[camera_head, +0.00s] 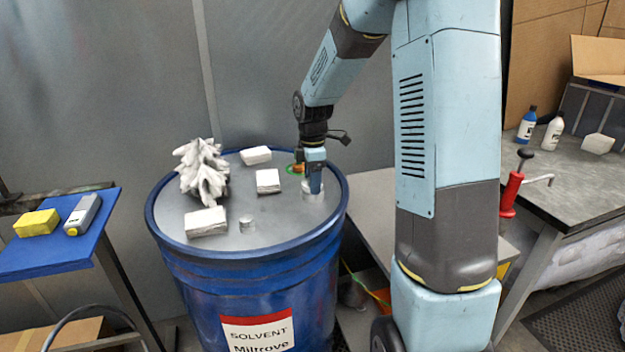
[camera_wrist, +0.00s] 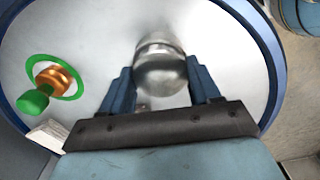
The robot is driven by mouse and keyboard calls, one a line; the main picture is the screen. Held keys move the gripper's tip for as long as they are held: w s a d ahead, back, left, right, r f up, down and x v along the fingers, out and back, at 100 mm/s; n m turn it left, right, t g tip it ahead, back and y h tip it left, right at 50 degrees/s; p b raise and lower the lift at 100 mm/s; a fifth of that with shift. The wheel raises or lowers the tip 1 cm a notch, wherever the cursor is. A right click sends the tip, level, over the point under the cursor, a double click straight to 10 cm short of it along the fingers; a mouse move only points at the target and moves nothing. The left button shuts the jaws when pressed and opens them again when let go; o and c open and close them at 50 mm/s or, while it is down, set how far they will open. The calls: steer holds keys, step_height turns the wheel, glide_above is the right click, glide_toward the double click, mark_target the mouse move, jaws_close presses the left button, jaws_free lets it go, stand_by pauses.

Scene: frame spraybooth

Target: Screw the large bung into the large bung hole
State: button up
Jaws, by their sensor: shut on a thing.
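The large bung (camera_wrist: 160,72) is a silvery, round metal piece between the two fingers of my gripper (camera_wrist: 160,66) in the wrist view. In the head view my gripper (camera_head: 314,182) points down at the right side of the drum lid, shut on the bung (camera_head: 313,195), which shows low at the lid. The large bung hole is hidden under the bung and fingers; I cannot tell how deep the bung sits. The blue drum (camera_head: 255,270) stands upright with a grey lid.
A copper fitting with a green ring (camera_wrist: 57,78) is beside my gripper on the lid. White blocks (camera_head: 207,222), a small silver cylinder (camera_head: 247,225) and white crumpled gloves (camera_head: 202,170) also lie there. A blue side table (camera_head: 60,250) is left, a grey bench (camera_head: 575,190) right.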

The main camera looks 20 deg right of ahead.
steer(key=m, duration=0.3)
stand_by(0.4)
steer(key=m, duration=0.2)
steer(key=shift+m, duration=1.4)
steer(key=m, duration=0.2)
steer(key=shift+m, duration=0.4)
steer(key=o, duration=0.8)
